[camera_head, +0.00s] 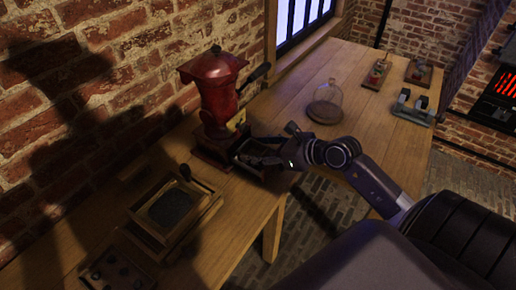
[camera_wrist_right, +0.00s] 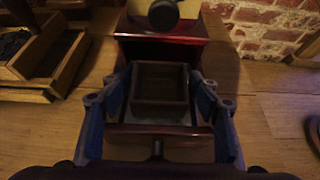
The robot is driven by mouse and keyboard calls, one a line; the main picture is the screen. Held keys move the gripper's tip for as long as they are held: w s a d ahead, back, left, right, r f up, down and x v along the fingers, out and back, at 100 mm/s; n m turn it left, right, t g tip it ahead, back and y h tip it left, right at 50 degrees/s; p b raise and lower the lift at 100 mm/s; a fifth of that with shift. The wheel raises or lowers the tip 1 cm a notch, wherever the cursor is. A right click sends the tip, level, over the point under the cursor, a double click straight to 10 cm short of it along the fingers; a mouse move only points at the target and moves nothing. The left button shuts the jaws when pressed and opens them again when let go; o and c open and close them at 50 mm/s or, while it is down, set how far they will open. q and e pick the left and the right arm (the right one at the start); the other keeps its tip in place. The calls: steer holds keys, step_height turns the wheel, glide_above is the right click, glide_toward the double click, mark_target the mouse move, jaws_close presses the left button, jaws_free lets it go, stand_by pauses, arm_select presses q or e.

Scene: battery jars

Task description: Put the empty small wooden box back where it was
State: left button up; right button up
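The small wooden box (camera_wrist_right: 160,85) is dark, square and empty inside. In the right wrist view it sits between the two fingers of my right gripper (camera_wrist_right: 161,78), whose tips lie against its sides. The box is at the base of the red coffee grinder (camera_head: 213,95), above a pulled-out drawer with a dark red front (camera_wrist_right: 150,130) and a small knob. In the head view my right gripper (camera_head: 262,152) is at the front of the grinder's base and partly hides the box and drawer. Whether the box touches the drawer floor is unclear. My left gripper is out of view.
A wooden tray (camera_head: 205,215) with a dark-filled square container stands left of the grinder, and a holed wooden block (camera_head: 118,272) lies nearer. A glass dome (camera_head: 325,103) stands to the right. Small boards and a metal stand (camera_head: 412,107) are at the far end.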

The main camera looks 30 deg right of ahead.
steer(key=shift+o, duration=1.1)
steer(key=shift+r, duration=0.2)
steer(key=shift+s+d, duration=0.15)
steer(key=shift+s, duration=0.1)
steer(key=b+v, duration=0.2)
steer(key=v, duration=0.9)
steer(key=shift+s+r, duration=0.15)
